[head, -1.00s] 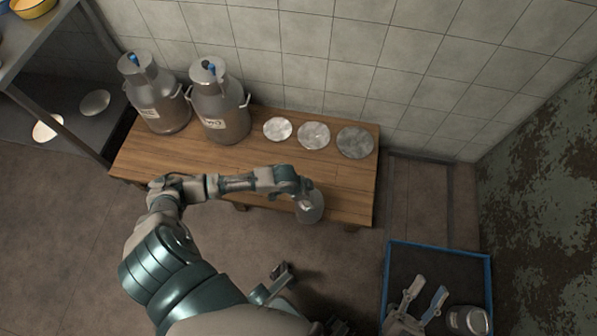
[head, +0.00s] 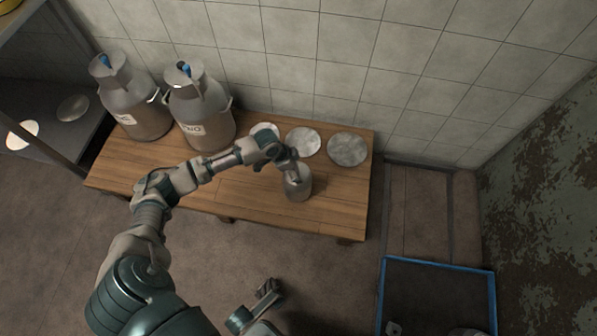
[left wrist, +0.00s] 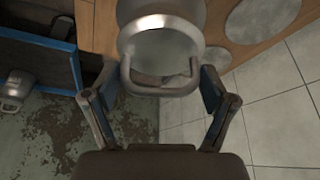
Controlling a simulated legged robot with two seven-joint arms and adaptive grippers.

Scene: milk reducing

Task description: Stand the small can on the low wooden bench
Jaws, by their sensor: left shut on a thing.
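The small metal can (head: 297,188) is over the front right part of the low wooden bench (head: 337,207), roughly upright. I cannot tell whether its base touches the wood. My left gripper (head: 292,160) reaches it from above and is shut on it. In the left wrist view the can (left wrist: 165,45) shows its rim and wire handle, with the left gripper's fingers (left wrist: 158,92) on either side of the handle.
Two large milk cans, one (head: 133,100) at the left and one (head: 203,120) beside it, stand on the bench. Round discs (head: 303,142) lie along its back. The blue-rimmed crate (head: 437,266) sits on the floor at right. A shelf (head: 55,135) is at left.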

